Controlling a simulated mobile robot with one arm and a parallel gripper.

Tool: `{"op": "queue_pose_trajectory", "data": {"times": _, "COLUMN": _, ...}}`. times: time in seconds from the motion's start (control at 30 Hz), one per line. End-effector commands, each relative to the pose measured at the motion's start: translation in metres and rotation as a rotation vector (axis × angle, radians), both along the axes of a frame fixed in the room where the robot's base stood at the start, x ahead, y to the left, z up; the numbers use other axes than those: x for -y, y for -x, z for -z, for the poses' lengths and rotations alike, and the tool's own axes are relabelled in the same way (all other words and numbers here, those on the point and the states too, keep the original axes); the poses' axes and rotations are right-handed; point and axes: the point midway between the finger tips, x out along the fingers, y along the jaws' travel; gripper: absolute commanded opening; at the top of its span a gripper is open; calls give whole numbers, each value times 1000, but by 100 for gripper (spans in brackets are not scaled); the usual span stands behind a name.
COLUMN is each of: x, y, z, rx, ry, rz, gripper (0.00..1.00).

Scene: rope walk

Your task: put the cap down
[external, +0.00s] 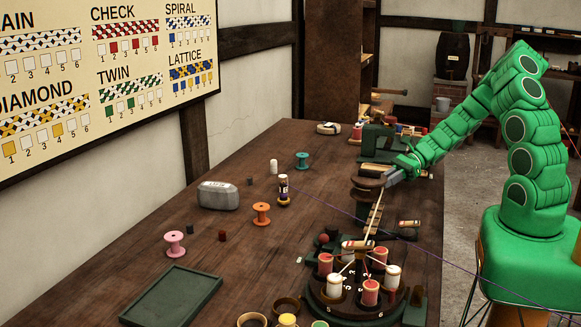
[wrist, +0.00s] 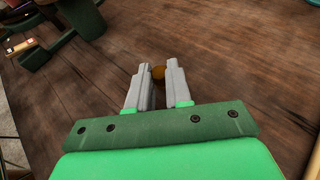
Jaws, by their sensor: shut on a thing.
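My gripper (wrist: 158,70) is shut on a small brown round thing, which I take to be the cap (wrist: 158,73); only a little of it shows between the grey fingers in the wrist view. Bare wooden table lies beyond the fingertips there. In the external view my gripper (external: 388,177) is over the right side of the table, beside a brown wooden piece (external: 367,183) above the rope walk. I cannot tell there whether the cap touches anything; it does not show clearly.
A rope wheel (external: 345,300) with several red and white bobbins stands at the front right.

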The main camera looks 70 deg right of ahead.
Motion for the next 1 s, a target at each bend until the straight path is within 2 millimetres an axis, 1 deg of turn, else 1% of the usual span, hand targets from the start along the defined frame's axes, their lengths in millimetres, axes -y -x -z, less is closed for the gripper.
{"op": "queue_pose_trajectory", "data": {"times": 0.03, "x": 0, "y": 0, "z": -7, "rx": 2, "ry": 3, "rz": 0, "gripper": 0}}
{"op": "queue_pose_trajectory", "data": {"times": 0.3, "x": 1, "y": 0, "z": -43, "rx": 2, "ry": 3, "rz": 0, "gripper": 0}}
{"op": "queue_pose_trajectory", "data": {"times": 0.5, "x": 0, "y": 0, "z": -65, "rx": 1, "ry": 1, "rz": 0, "gripper": 0}}
{"op": "queue_pose_trajectory", "data": {"times": 0.7, "x": 0, "y": 0, "z": -79, "rx": 0, "ry": 1, "rz": 1, "gripper": 0}}
{"op": "queue_pose_trajectory", "data": {"times": 1.0, "x": 0, "y": 0, "z": -83, "rx": -1, "ry": 0, "rz": 0, "gripper": 0}}
